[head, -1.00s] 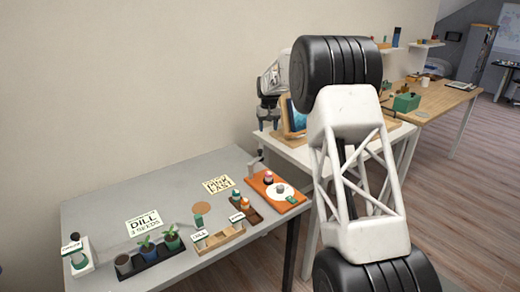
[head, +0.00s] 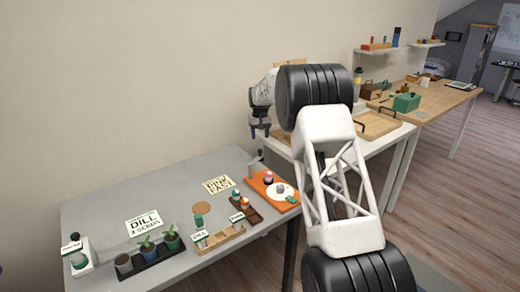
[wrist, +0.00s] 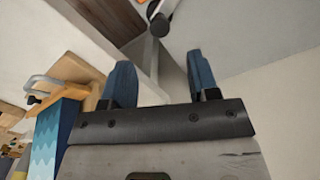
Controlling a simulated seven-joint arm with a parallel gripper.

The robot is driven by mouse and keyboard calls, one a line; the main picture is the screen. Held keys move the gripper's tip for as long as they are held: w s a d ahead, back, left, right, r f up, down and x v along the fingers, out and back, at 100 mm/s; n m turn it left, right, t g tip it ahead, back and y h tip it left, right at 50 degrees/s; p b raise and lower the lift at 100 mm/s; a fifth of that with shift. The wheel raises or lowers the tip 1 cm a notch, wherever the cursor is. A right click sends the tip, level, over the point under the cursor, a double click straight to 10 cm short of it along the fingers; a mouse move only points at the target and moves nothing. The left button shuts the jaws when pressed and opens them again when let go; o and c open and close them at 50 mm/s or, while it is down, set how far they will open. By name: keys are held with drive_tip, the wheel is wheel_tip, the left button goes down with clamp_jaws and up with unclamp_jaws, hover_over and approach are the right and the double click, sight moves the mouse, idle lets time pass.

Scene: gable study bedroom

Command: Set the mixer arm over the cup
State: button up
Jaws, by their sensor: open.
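On the grey table (head: 104,214), a small white device (head: 82,266) with a dark upright top, a label and a green part stands at the left end. It may be the mixer, but it is too small to tell. A green cup (head: 198,221) stands near a round cork mat mid-table. My gripper (head: 260,133) hangs above the back of the table's right end, apart from the things on it. In the wrist view my gripper (wrist: 162,85) has its two blue fingers apart with nothing between them. A grey post with dark round parts (wrist: 158,22) shows beyond them.
An orange board (head: 289,205) with a white plate and a grey upright post lies at the table's right end. Potted plants (head: 147,250), a wooden divided box (head: 220,240) and sign cards stand nearby. A white table (head: 385,143) adjoins on the right.

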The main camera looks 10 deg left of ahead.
sight(260, 150)
drive_tip(key=shift+f, duration=3.8)
drive_tip(key=shift+c, duration=0.3)
clamp_jaws()
